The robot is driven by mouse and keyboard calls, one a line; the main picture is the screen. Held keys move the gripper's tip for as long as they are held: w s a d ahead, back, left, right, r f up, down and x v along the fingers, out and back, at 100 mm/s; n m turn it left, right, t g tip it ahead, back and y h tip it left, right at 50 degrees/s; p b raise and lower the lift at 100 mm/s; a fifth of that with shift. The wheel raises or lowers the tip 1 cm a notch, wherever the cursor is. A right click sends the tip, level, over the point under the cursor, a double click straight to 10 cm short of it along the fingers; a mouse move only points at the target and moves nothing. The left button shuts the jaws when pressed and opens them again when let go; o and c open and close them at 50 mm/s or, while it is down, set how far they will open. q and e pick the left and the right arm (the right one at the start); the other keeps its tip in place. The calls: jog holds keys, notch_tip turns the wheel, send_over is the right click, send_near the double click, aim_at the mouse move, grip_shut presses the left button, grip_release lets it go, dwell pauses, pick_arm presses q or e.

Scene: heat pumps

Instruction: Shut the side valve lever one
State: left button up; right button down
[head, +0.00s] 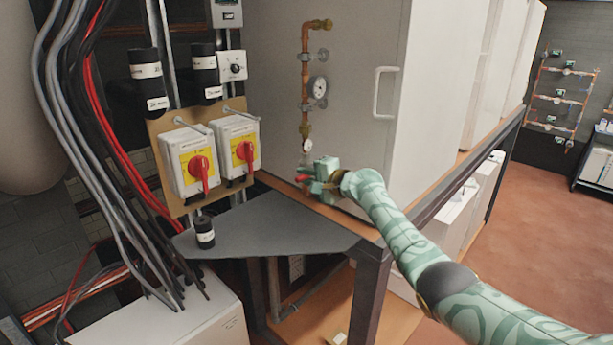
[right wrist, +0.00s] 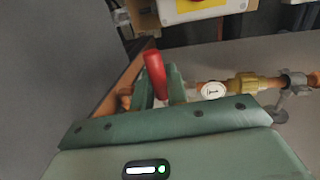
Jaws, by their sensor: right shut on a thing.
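The side valve lever, a red handle (head: 303,178), sits low on the copper pipe (head: 305,65) on the side of the white cabinet (head: 270,60). My right gripper (head: 314,176) is at the lever and shut on it. In the right wrist view the red lever (right wrist: 155,76) sticks out from between the green fingers (right wrist: 160,92), beside the pipe's brass fitting (right wrist: 245,85). The valve body is mostly hidden behind my gripper. My left gripper is not in view.
Two red-handled switch boxes (head: 188,163) (head: 238,148) stand to the left. A grey shelf (head: 270,232) with a black cylinder (head: 205,233) lies below.

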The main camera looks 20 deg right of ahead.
jog(key=shift+r, duration=0.1)
dwell(0.3)
jog(key=c, duration=1.5)
grip_release()
jog(key=shift+o, duration=0.2)
jog(key=shift+d, duration=0.1)
jog(key=shift+s+d, duration=0.1)
jog(key=shift+s, duration=0.1)
jog(key=v, duration=1.5)
jog(key=shift+s+r+p, duration=0.15)
jog(key=shift+s+p, duration=0.2)
